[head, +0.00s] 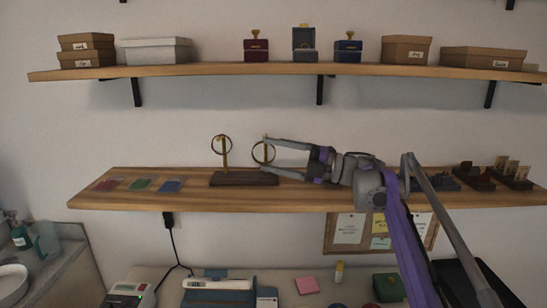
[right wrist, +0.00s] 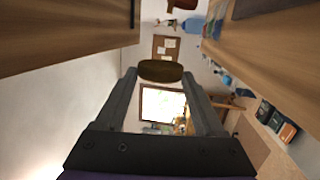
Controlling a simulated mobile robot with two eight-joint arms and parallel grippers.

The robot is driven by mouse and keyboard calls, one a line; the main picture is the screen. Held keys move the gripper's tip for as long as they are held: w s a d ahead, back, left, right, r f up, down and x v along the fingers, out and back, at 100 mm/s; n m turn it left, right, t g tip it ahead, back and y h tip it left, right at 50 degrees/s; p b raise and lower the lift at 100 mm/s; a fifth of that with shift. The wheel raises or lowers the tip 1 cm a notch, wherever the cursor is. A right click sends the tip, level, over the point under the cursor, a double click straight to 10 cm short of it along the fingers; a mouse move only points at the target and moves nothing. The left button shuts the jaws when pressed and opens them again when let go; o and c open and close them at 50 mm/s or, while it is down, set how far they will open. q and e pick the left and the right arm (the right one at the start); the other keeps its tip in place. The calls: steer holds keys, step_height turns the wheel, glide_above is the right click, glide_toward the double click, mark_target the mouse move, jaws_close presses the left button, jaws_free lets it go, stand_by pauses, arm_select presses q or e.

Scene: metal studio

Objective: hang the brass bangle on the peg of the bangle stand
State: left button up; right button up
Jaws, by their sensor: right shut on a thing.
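The bangle stand has a dark wooden base (head: 232,179) on the middle shelf and two brass posts. A thin ring (head: 213,144) is at the top of the left post (head: 225,158). My right gripper (head: 264,154) reaches in from the right, its fingers above and below the brass bangle (head: 254,153), shut across it. The bangle is upright at the right post, whose top (head: 265,137) shows by the upper finger. I cannot tell whether the bangle is around the peg or in front of it. In the right wrist view the bangle (right wrist: 160,70) shows edge-on between the fingertips. My left gripper is not in view.
Red (head: 107,184), green (head: 141,184) and blue (head: 170,185) flat pieces lie left of the stand on the wooden shelf (head: 300,198). Dark holders (head: 474,177) stand at its right end. An upper shelf (head: 220,70) carries boxes. A desk with several items is below.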

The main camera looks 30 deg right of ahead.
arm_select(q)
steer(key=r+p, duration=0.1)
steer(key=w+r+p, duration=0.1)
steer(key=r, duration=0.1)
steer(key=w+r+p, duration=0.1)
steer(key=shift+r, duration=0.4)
arm_select(e)
steer(key=w+d+f, duration=0.1)
steer(key=w+d, duration=0.4)
steer(key=w, duration=0.4)
steer(key=shift+w+d, duration=0.15)
steer(key=shift+d, duration=0.05)
steer(key=o, duration=1.3)
